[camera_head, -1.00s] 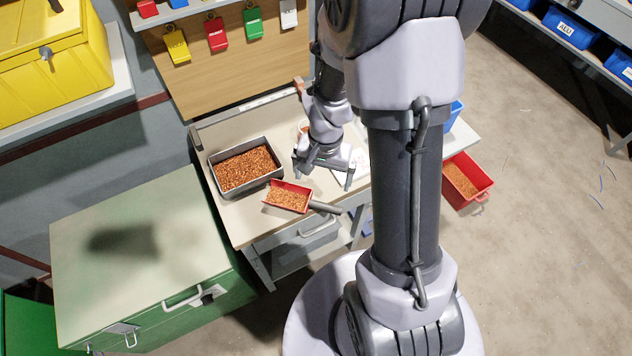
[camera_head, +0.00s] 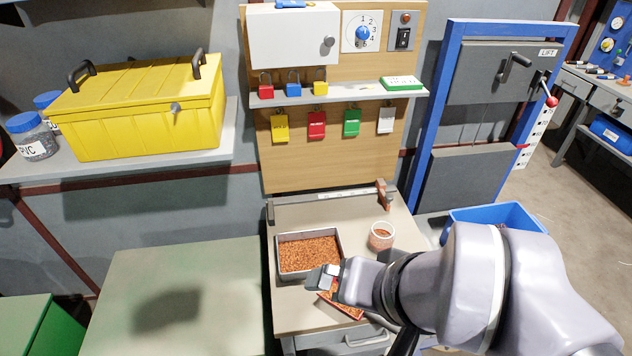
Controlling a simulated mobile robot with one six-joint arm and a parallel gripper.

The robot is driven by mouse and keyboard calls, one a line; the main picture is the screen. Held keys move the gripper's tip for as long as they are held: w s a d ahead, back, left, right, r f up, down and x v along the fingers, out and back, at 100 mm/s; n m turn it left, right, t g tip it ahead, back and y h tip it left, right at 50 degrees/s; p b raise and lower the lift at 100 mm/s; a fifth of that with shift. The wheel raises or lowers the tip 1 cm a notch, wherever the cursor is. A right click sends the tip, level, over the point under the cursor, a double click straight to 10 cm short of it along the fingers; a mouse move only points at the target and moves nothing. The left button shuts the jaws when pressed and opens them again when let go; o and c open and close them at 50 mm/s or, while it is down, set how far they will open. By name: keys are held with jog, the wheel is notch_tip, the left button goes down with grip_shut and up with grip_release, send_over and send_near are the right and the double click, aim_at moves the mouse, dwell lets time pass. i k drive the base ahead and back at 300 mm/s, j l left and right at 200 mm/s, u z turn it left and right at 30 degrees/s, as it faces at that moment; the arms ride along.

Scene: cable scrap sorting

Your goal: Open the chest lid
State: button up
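A yellow box (camera_head: 140,115) with a closed ribbed lid, two black handles and a small front lock sits on the shelf above. My gripper (camera_head: 325,281) is over the workbench, right of the pale lid and apart from it, above a red scoop (camera_head: 345,307) that it partly covers. Its finger gap is not clear, and I cannot tell whether it touches the scoop.
The workbench (camera_head: 290,318) carries a grey tray (camera_head: 279,261) of copper granules and a small cup (camera_head: 381,236). A pegboard (camera_head: 275,170) with padlocks and tags rises behind. A blue bin (camera_head: 497,213) stands right. The space above the pale lid is clear.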

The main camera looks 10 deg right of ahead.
aim_at(203, 298)
jog(key=u, duration=1.6)
jog(key=i+j+z, duration=0.4)
jog(key=k+j, duration=0.1)
